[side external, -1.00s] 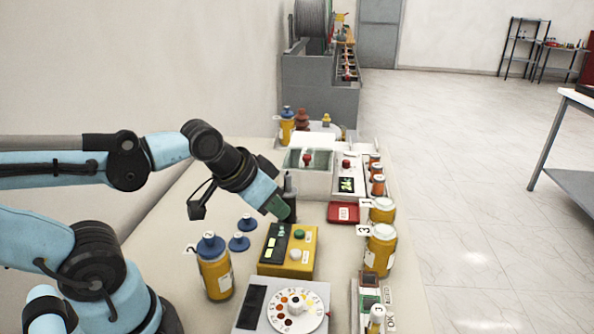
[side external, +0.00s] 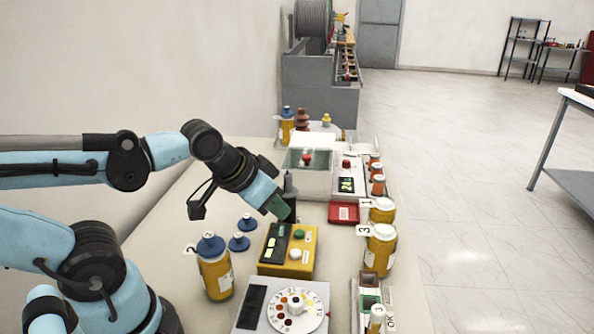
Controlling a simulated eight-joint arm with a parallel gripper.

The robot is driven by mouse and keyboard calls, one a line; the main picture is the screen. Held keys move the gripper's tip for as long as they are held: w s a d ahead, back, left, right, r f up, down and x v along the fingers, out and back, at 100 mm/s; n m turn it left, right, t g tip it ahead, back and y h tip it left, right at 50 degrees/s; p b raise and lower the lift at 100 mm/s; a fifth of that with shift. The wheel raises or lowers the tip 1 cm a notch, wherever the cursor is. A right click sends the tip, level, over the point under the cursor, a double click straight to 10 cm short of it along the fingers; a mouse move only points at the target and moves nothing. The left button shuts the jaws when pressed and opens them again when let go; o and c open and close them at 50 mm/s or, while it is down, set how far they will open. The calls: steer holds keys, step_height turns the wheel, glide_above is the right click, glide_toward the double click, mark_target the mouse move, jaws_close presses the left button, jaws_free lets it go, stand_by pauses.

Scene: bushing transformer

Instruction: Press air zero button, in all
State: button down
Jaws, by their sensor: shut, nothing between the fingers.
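A yellow box (side external: 287,255) stands on the bench in front of my arm. Its dark left panel has lit display strips. On its right side are a green button (side external: 299,234) and a white button (side external: 295,254); their labels are too small to read. My gripper (side external: 289,214) is above and behind the box, at the end of the blue arm reaching in from the left. Its fingers are small, dark and partly hidden by the green wrist end. It is shut and empty, apart from the buttons.
A grey unit with a round dial (side external: 297,309) stands nearest. A yellow bottle with a blue cap (side external: 213,268) and blue stoppers (side external: 239,242) are to the left. Yellow bottles (side external: 379,250) and a red tray (side external: 343,213) are to the right. A white instrument (side external: 346,174) stands behind.

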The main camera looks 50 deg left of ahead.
mark_target(292, 255)
stand_by(0.7)
steer(key=m, duration=0.3)
steer(key=w+d+r+m+t+h, duration=0.1)
steer(key=m, duration=0.3)
steer(key=d+r+m, duration=0.1)
steer(key=m, duration=0.3)
steer(key=shift+w+t, duration=0.4)
steer(key=shift+f, duration=4.35)
steer(key=shift+f, duration=0.1)
steer(key=shift+f, duration=0.4)
